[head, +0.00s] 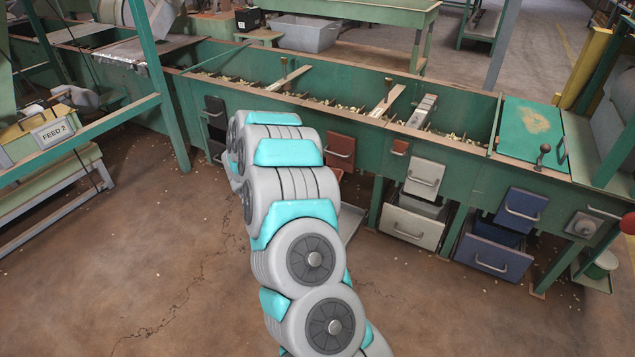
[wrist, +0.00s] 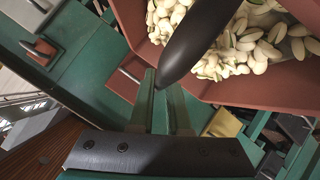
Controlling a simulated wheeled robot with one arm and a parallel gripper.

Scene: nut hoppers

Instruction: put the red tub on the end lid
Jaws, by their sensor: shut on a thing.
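The red tub (wrist: 250,92) fills the upper right of the wrist view, with pale nuts in it. A dark, rounded bar crosses its opening and comes down to my gripper (wrist: 162,90). My gripper is shut on this bar, which looks like the tub's handle. The end lid (head: 532,122) is the flat green panel with a tan worn patch at the right end of the hopper bench. Nothing stands on it.
The long green hopper (head: 450,133) holds scattered nuts and has dividers across it. Its front has a red drawer (head: 341,150), a white drawer (head: 425,174) and a blue drawer (head: 522,203). A knobbed lever (head: 543,152) stands at the lid's front edge. Open brown floor lies in front.

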